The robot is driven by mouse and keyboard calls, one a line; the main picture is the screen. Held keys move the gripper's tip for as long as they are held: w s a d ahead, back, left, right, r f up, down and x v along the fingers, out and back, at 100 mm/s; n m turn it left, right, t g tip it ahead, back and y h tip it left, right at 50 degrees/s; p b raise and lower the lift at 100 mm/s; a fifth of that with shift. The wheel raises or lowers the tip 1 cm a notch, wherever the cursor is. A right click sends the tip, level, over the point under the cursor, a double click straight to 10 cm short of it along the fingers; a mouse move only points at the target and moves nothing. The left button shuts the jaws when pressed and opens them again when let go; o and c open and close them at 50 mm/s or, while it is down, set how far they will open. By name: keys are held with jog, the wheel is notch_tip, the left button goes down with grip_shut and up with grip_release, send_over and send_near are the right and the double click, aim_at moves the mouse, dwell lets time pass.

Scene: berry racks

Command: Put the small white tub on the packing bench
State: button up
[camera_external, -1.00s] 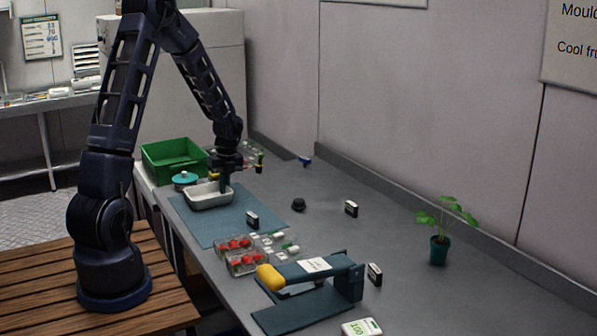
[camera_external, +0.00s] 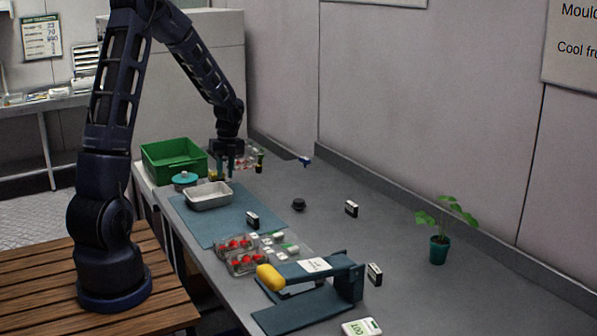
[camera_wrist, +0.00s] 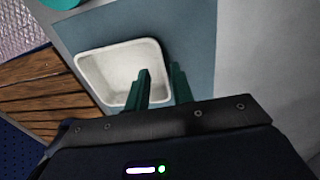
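The small white tub (camera_external: 207,203) sits upright on a blue-grey mat (camera_external: 187,224) on the grey bench (camera_external: 330,235), and looks empty. In the wrist view the tub (camera_wrist: 92,78) lies beyond my fingers, on the mat (camera_wrist: 190,42). My gripper (camera_wrist: 161,88) has its two dark green fingers apart with nothing between them. In the external view my gripper (camera_external: 224,170) hangs above and behind the tub, clear of it. One finger overlaps the tub in the wrist view, with no contact visible.
A green crate (camera_external: 172,153) and a teal-lidded pot (camera_external: 184,179) stand left of the tub. The right bench middle is mostly clear.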

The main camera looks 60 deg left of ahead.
notch_tip(320, 180, up, 6)
jog(key=shift+w+r, duration=0.15)
jog(key=shift+w, duration=0.25)
jog(key=s+d+r+n+t+y, duration=0.1)
jog(key=s+d+r+n, duration=0.25)
jog(key=d+r, duration=0.45)
jog(key=s+d+r+n+t, duration=0.1)
jog(key=s+d+r+n, duration=0.1)
jog(key=d+r+n, duration=0.6)
jog(key=s+d+r+n+t+h, duration=0.1)
jog(key=s+d+n+t, duration=0.3)
jog(key=s+d, duration=1.1)
jog(key=shift+s+d+r+n, duration=0.15)
jog(key=shift+s+r+n, duration=0.5)
jog(key=shift+n, duration=0.6)
